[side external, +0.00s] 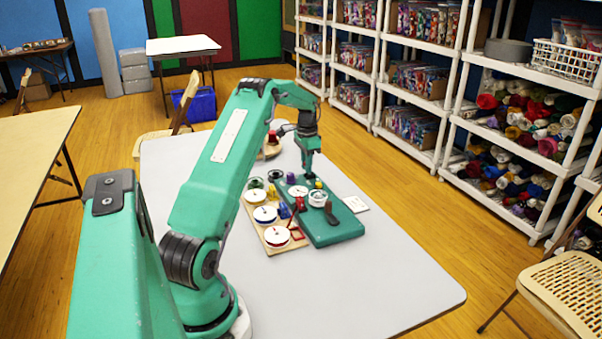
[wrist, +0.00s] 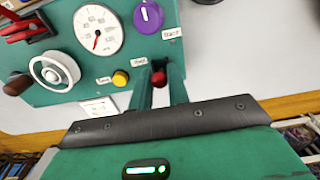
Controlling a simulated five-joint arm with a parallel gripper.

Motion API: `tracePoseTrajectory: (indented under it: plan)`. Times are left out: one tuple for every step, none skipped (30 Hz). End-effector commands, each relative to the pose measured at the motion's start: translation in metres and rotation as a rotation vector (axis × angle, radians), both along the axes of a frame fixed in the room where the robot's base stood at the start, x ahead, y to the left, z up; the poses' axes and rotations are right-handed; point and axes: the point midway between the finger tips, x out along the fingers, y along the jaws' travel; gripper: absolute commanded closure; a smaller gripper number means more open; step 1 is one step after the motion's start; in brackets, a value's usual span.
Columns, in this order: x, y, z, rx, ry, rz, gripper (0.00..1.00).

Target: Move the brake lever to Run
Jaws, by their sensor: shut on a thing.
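A green control panel (wrist: 75,92) lies on the table; it also shows in the side view (side external: 345,232). My gripper (wrist: 160,90) is over the panel's edge, its two green fingers closed around a round red knob (wrist: 158,78). The small label above the knob (wrist: 138,62) is too blurred to read with certainty. I cannot tell for sure that this knob is the brake lever, nor which position it is in. In the side view my gripper (side external: 309,174) points down at the panel's far end and hides the knob.
Near the knob are a yellow button (wrist: 121,78), a purple dial (wrist: 148,17), a white gauge (wrist: 98,30) and a white wheel (wrist: 54,70). A red lever (wrist: 25,28) is farther left. A wooden board (side external: 271,248) with several spools lies beside the panel.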

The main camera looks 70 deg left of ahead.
Motion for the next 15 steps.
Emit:
tracePoseTrajectory:
  plan:
    - [0.0042,0.0002,0.0015,0.005,-0.005,-0.003,0.95]
    - [0.0051,0.0,0.0017,0.005,-0.004,-0.003,0.96]
    - [0.006,-0.0001,0.002,0.005,-0.004,-0.002,0.95]
    - [0.0066,-0.0001,0.0023,0.005,-0.004,-0.002,0.96]
    - [0.007,-0.0001,0.0025,0.005,-0.005,-0.002,0.96]
    - [0.0072,-0.0001,0.0027,0.005,-0.005,-0.002,0.96]
    - [0.0073,-0.0001,0.0028,0.005,-0.005,-0.002,0.96]
    - [0.0074,-0.0001,0.003,0.005,-0.005,-0.002,0.96]
    - [0.0073,-0.0001,0.003,0.005,-0.005,-0.002,0.96]
    - [0.0074,-0.0001,0.0031,0.005,-0.005,-0.002,0.96]
    - [0.0074,-0.0001,0.0031,0.005,-0.005,-0.002,0.96]
    - [0.0074,-0.0001,0.0032,0.005,-0.005,-0.002,0.96]
    - [0.0074,-0.0001,0.0033,0.006,-0.005,-0.002,0.96]
    - [0.0075,-0.0001,0.0033,0.006,-0.005,-0.002,0.96]
    - [0.0079,0.0,0.0034,0.006,-0.005,-0.003,0.96]
